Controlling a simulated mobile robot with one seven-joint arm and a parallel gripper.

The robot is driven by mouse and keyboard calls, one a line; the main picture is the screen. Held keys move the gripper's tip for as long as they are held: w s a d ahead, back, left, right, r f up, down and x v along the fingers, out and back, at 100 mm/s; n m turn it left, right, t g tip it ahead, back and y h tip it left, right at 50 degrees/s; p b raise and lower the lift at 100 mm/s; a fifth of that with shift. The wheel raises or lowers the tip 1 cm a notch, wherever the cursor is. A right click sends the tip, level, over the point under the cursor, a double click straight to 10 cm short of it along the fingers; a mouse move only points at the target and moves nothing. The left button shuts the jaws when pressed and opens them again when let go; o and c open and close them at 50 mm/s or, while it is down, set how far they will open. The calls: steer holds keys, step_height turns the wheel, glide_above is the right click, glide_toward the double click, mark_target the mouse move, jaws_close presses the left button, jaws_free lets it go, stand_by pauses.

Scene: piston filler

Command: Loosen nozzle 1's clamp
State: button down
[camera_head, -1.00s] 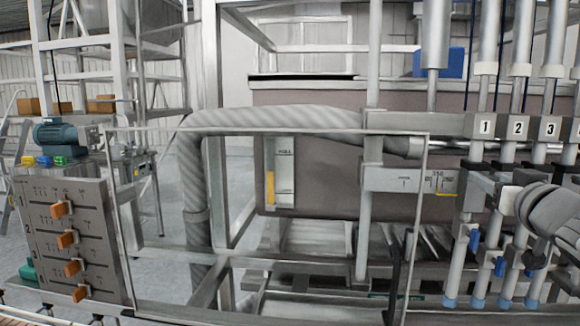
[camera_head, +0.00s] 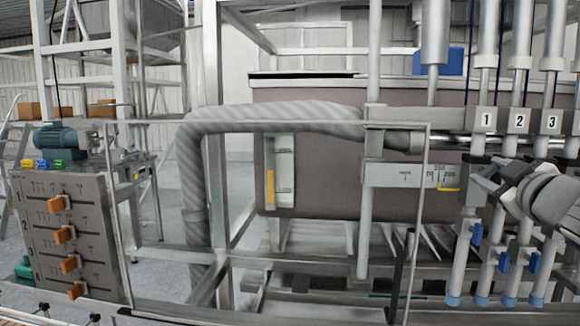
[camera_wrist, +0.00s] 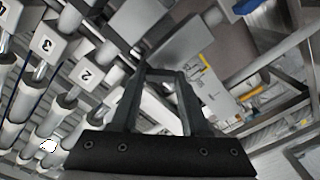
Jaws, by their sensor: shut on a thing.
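Nozzle 1's block (camera_head: 486,120) carries a "1" label, and the nozzle 1 tube (camera_head: 463,262) hangs below it. Block 2 (camera_wrist: 86,77) and block 3 (camera_wrist: 45,45) stand left of the fingers there. The "1" label is not visible in the wrist view.
Block 2 (camera_head: 519,121) and block 3 (camera_head: 551,122) stand close beside, with tubes and blue valves (camera_head: 503,263) below. A scale plate (camera_head: 408,175) is left of my gripper. A thick hose (camera_head: 270,118) and a panel with orange levers (camera_head: 66,235) are further left.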

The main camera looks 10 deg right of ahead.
steer(key=n+b, duration=0.1)
steer(key=n, duration=0.3)
steer(key=shift+f+n+b, duration=0.15)
steer(key=shift+n+b, duration=0.15)
steer(key=shift+b, duration=0.05)
steer(key=n+b, duration=0.1)
steer(key=n, duration=0.3)
steer(key=shift+n+b, duration=0.4)
steer(key=shift+c, duration=2)
jaws_free()
steer(key=p+v, duration=0.3)
steer(key=v, duration=1.4)
steer(key=shift+s, duration=0.2)
